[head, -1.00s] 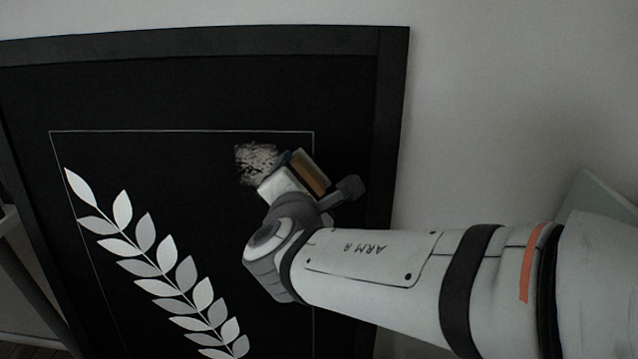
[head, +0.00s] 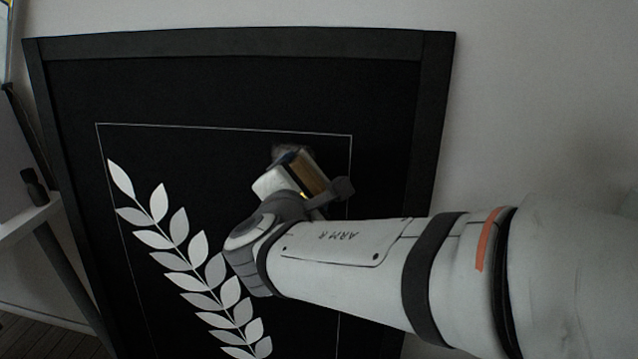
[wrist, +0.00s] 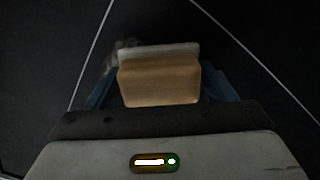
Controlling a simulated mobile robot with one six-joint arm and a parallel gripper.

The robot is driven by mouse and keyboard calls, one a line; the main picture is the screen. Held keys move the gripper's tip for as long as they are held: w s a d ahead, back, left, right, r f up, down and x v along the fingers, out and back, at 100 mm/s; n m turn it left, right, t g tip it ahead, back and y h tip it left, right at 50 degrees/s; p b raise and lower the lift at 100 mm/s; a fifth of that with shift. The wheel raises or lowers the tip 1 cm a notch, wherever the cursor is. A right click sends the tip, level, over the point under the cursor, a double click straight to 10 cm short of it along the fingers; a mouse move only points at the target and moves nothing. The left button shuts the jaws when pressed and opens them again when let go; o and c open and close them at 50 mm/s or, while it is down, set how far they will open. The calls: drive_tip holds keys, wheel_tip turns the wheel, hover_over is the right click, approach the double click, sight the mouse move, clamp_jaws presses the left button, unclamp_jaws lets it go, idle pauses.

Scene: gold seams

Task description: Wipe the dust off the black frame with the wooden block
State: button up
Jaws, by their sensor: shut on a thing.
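The black frame (head: 250,42) leans against the wall, with a white leaf design and a thin pale border line on its dark panel. My gripper (wrist: 160,88) is shut on the wooden block (wrist: 159,82), which has a pale layer on its far side. In the head view the block (head: 311,176) is at the panel's upper right, inside the border line's corner. A small greyish dust patch (head: 290,151) shows just above the block and is partly hidden by it. In the wrist view faint dust (wrist: 124,45) shows at the block's upper left. I cannot tell whether the block touches the panel.
A pale wall (head: 540,110) is behind and right of the frame. At the left stands a white table (head: 28,218) with a small dark bottle (head: 33,187) on it. My arm covers the frame's lower right.

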drive_tip(key=shift+w+a+b, duration=0.15)
drive_tip(key=shift+a, duration=1.4)
drive_tip(key=shift+w+a+b, duration=0.15)
drive_tip(key=shift+a, duration=1.35)
drive_tip(key=shift+w+r+p, duration=0.1)
drive_tip(key=shift+r+p, duration=0.6)
drive_tip(key=shift+r, duration=0.35)
drive_tip(key=shift+s+d+f+b, duration=0.15)
drive_tip(key=shift+d+b, duration=0.4)
drive_tip(key=shift+d, duration=1.2)
drive_tip(key=shift+s+d+r+b, duration=0.15)
drive_tip(key=shift+d+b, duration=0.45)
drive_tip(key=shift+d, duration=1.1)
drive_tip(key=shift+s+d+f+b, duration=0.15)
drive_tip(key=shift+d+b, duration=0.4)
drive_tip(key=shift+d, duration=1.2)
drive_tip(key=shift+d+b, duration=0.5)
drive_tip(key=shift+d, duration=1.2)
drive_tip(key=shift+c, duration=0.2)
drive_tip(key=shift+c, duration=0.2)
drive_tip(key=shift+s+a+r, duration=0.2)
drive_tip(key=shift+s+a, duration=0.05)
drive_tip(key=shift+s, duration=0.4)
drive_tip(key=p, duration=0.2)
approach(351, 167)
drive_tip(key=shift+w, duration=0.4)
